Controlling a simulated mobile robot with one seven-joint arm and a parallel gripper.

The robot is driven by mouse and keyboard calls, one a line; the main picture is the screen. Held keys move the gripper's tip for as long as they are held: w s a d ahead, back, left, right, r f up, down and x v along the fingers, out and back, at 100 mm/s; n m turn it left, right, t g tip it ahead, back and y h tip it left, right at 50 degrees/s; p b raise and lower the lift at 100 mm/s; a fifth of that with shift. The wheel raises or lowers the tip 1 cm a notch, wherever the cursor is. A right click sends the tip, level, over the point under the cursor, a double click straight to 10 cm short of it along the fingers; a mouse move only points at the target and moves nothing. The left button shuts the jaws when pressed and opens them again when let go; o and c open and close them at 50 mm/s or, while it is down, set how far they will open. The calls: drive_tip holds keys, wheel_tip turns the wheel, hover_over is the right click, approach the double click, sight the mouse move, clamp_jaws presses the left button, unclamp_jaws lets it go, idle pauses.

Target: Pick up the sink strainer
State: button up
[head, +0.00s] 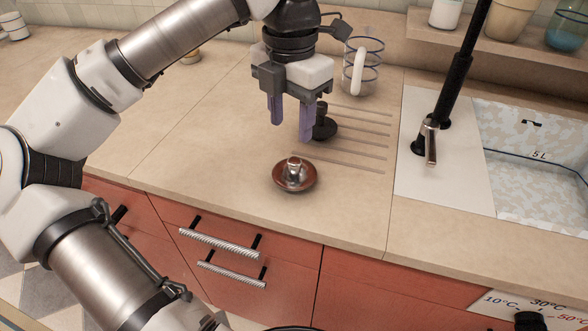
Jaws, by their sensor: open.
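A small round reddish-brown dish-shaped piece with a shiny metal knob (295,175), which looks like the sink strainer, lies on the beige counter near its front edge. My gripper (291,131) is open and points down, with its two purple fingers apart and nothing between them. In the head view it appears above and slightly behind the strainer, not touching it. A small black knobbed object (324,126) stands on the counter behind the right finger and is partly hidden by it; I cannot tell what it is.
A clear glass with blue rings (362,68) stands at the back near drain grooves (350,143). At right are a black tap (431,140) and a patterned sink (540,150). A shelf (500,45) holds pots. Counter left of the strainer is clear.

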sight(294, 154)
wheel_tip(294, 154, down, 3)
drive_tip(key=shift+f, duration=0.15)
drive_tip(key=shift+s+d+f+p, duration=0.15)
drive_tip(key=shift+f+p, duration=0.25)
drive_tip(key=shift+f, duration=0.95)
drive_tip(key=shift+w+d+f+p, duration=0.1)
drive_tip(key=shift+f+p, duration=0.3)
drive_tip(key=shift+f, duration=0.9)
clamp_jaws()
